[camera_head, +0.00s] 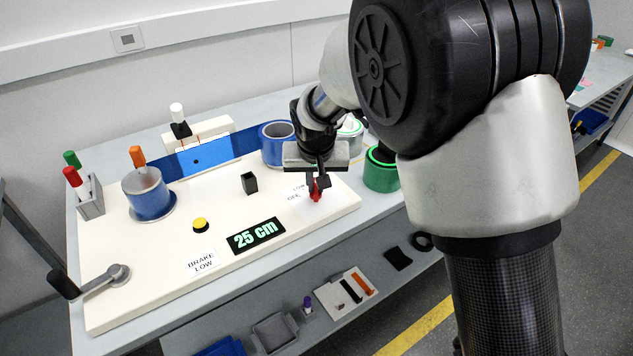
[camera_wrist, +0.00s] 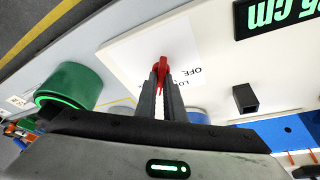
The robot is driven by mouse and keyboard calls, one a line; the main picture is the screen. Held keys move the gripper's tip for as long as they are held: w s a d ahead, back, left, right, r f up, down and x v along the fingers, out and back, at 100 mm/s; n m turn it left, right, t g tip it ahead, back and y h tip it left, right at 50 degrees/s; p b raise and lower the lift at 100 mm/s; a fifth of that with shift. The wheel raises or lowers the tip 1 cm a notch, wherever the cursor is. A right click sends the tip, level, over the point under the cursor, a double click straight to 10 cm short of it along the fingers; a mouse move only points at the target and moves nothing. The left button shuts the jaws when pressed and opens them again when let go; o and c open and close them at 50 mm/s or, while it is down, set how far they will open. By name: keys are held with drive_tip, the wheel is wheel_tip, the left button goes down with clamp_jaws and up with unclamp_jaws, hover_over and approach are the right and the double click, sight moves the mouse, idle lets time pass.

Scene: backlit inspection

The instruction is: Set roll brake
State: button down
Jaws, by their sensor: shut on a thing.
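A red brake knob (camera_head: 317,190) stands on a white label plate (camera_head: 301,201) at the right part of the cream board. The plate carries the words LOW and OFF; any other wording is hidden by my gripper. My gripper (camera_head: 318,180) points down at the knob and is shut on it. In the wrist view the red knob (camera_wrist: 162,62) sits between the two dark fingertips (camera_wrist: 162,76). A card on the board (camera_head: 202,262) reads BRAKE LOW. A black display (camera_head: 256,236) reads 25 cm.
A blue roll (camera_head: 148,196) stands at left with a blue strip (camera_head: 205,157) running from it past a white bracket. A crank (camera_head: 105,281), yellow button (camera_head: 200,225) and small black box (camera_head: 249,183) sit on the board. Green (camera_head: 381,172) and blue (camera_head: 275,148) rolls stand near my arm.

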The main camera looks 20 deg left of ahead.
drive_tip(key=m+h, duration=0.2)
drive_tip(key=m, duration=0.3)
drive_tip(key=shift+a+p, duration=0.2)
drive_tip(key=shift+p, duration=0.1)
drive_tip(key=shift+m, duration=0.4)
drive_tip(key=c, duration=1.9)
unclamp_jaws()
drive_tip(key=shift+o, duration=0.2)
drive_tip(key=p+v, duration=0.2)
drive_tip(key=v, duration=1.5)
drive_tip(key=shift+a+r, duration=0.15)
drive_tip(key=shift+r, duration=0.05)
